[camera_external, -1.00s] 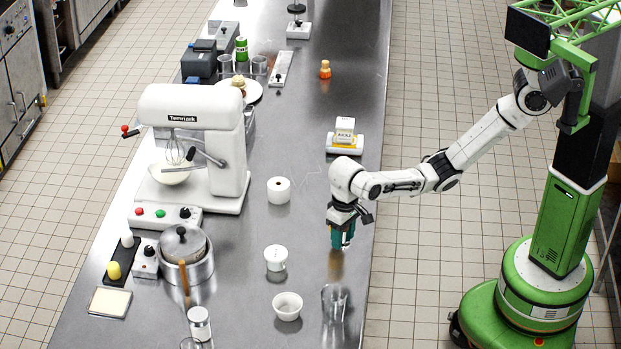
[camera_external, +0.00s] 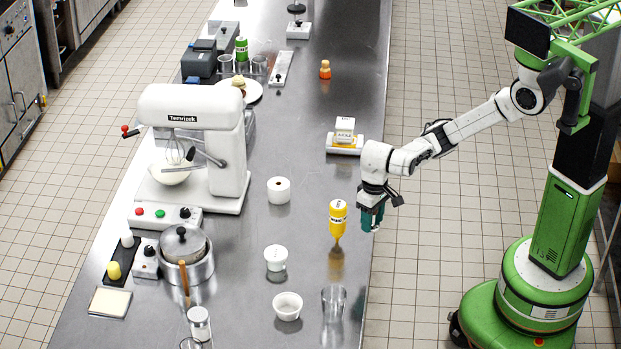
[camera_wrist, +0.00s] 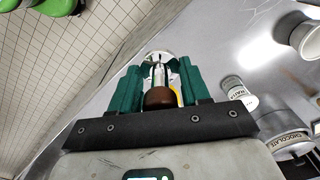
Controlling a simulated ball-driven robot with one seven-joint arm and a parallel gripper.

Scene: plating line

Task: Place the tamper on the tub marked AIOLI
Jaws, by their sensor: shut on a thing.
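My gripper (camera_external: 371,220) is over the right edge of the steel counter, its teal fingers pointing down. In the wrist view the fingers (camera_wrist: 161,88) are shut on the tamper, which has a brown handle (camera_wrist: 159,97) and a shiny metal lower part (camera_wrist: 157,70). In the external view the fingers mostly hide the tamper. A white lidded tub (camera_external: 275,259) stands left of my gripper, toward the near end. Another white tub (camera_external: 278,191) stands farther back. Another tub's label (camera_wrist: 238,93) is unclear. I cannot tell which is AIOLI.
A yellow bottle (camera_external: 338,218) stands close left of my gripper. A clear glass (camera_external: 334,304) and a white bowl (camera_external: 287,306) are nearer. A white box (camera_external: 345,130) sits on a scale behind. A large mixer (camera_external: 195,145) and a pot (camera_external: 187,268) fill the left side.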

